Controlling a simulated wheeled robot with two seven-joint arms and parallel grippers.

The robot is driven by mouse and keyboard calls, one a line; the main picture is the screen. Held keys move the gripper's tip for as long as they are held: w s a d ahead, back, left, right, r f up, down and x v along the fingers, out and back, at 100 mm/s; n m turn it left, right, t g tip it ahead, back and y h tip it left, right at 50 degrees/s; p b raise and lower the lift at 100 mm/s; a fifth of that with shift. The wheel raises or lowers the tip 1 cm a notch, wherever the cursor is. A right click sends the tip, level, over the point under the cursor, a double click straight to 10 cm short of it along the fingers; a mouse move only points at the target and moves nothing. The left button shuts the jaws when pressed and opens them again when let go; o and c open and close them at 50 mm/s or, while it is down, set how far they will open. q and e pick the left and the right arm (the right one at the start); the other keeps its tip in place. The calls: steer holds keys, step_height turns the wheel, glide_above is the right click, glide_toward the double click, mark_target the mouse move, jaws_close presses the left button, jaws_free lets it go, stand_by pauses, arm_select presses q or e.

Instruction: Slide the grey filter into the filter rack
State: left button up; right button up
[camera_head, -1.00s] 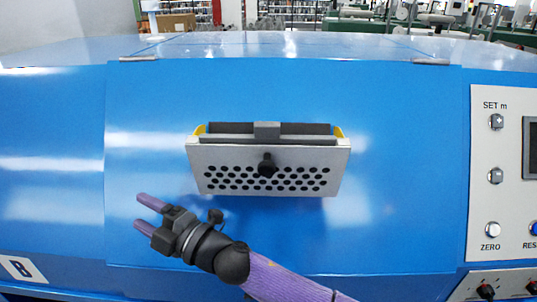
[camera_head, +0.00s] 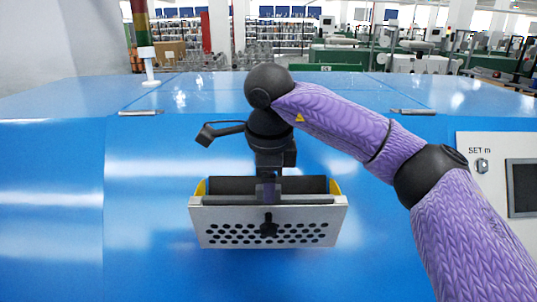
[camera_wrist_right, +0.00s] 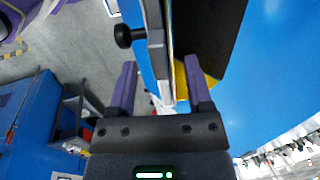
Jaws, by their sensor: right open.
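The filter rack (camera_head: 217,226) is a pale metal box with a perforated front, a black knob and yellow side pieces, on the blue machine front. The grey filter (camera_head: 310,200) shows as a grey bar along the rack's open top, just behind the perforated plate; its lower part is hidden. My right gripper (camera_head: 268,190) points down over the middle of the rack, hiding the filter's raised middle block. In the right wrist view, the open fingers of my right gripper (camera_wrist_right: 160,82) stand on either side of the plate edges; contact cannot be told. My left gripper is out of view.
The sloped blue machine cover (camera_head: 150,210) around the rack is clear on the left. A control panel (camera_head: 480,200) with a screen stands at the right, partly behind my right arm. The black knob (camera_head: 268,226) sticks out from the rack's front.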

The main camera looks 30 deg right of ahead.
steer(key=shift+x, duration=1.6)
jaws_close()
